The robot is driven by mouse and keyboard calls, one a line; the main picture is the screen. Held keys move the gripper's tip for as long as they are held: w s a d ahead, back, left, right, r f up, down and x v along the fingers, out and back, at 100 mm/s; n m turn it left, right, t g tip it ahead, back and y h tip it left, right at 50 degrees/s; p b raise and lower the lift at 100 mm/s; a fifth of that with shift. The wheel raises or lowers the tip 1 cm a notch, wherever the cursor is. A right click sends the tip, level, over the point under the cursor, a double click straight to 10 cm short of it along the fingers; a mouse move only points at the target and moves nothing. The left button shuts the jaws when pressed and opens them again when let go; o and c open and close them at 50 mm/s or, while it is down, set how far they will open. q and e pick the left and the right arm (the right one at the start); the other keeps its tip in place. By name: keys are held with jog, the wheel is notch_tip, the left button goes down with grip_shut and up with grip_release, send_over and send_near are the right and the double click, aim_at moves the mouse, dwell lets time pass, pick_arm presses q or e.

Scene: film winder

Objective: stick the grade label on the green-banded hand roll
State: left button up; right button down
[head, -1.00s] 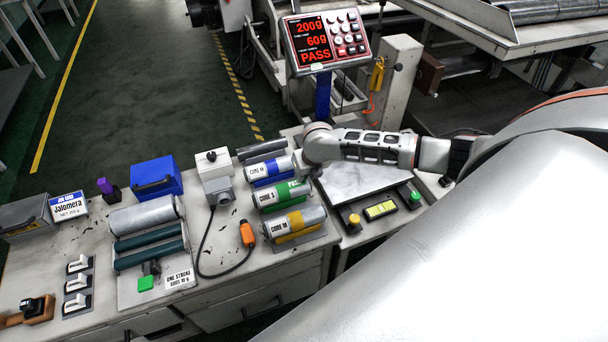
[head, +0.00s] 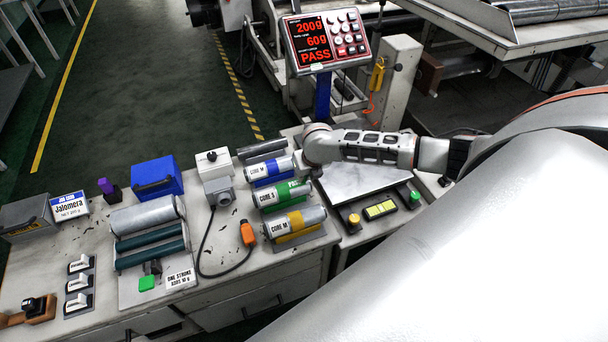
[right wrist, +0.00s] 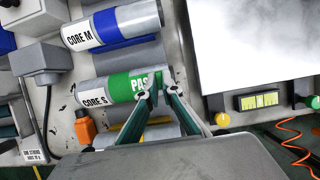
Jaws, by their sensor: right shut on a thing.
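The green-banded hand roll (head: 282,195), marked CORE S, lies in the middle of the row of rolls, and it also shows in the right wrist view (right wrist: 97,92). The green grade label (right wrist: 139,83) with white PASS lettering lies against the green band, its right end at my fingertips. It shows partly in the head view (head: 294,184). My right gripper (right wrist: 156,84) is shut on the label's edge at the roll's surface. I cannot tell whether the label sticks to the roll. In the head view, my wrist hides most of that gripper (head: 306,175). My left gripper is not in view.
The blue-banded roll (head: 270,169) lies behind and the yellow-banded roll (head: 296,222) in front. A pale plate (head: 366,176) is to the right, with a button panel (head: 380,209). An orange-ended cable (head: 248,234) lies left. The scale display (head: 326,40) reads PASS.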

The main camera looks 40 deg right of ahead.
jog(key=shift+s+a+f, duration=0.1)
jog(key=shift+f, duration=0.1)
jog(key=c, duration=2.2)
grip_release()
jog(key=shift+o, duration=0.2)
jog(key=shift+r, duration=0.1)
jog(key=d+v, duration=0.1)
jog(key=v, duration=1.1)
jog(key=a+f+m+y, duration=0.1)
jog(key=a+f, duration=0.1)
jog(key=a, duration=0.2)
jog(key=s+a+f+m+y, duration=0.1)
jog(key=a+f+m, duration=0.1)
jog(key=a, duration=0.2)
jog(key=s+a+f+m+t, duration=0.1)
jog(key=a+f, duration=0.1)
jog(key=a, duration=0.2)
jog(key=shift+a+m+y, duration=0.1)
jog(key=shift+m+y, duration=0.3)
jog(key=s+a+f+m+t+y, duration=0.35)
jog(key=s+a+f+m, duration=0.4)
jog(key=m, duration=0.75)
jog(key=s+d+f+m+t+h, duration=0.1)
jog(key=s+d+m+h, duration=0.1)
jog(key=s+m, duration=0.7)
jog(key=shift+s+d+f+h, duration=0.25)
jog(key=shift+s+f+h, duration=0.1)
jog(key=shift+s+h, duration=0.25)
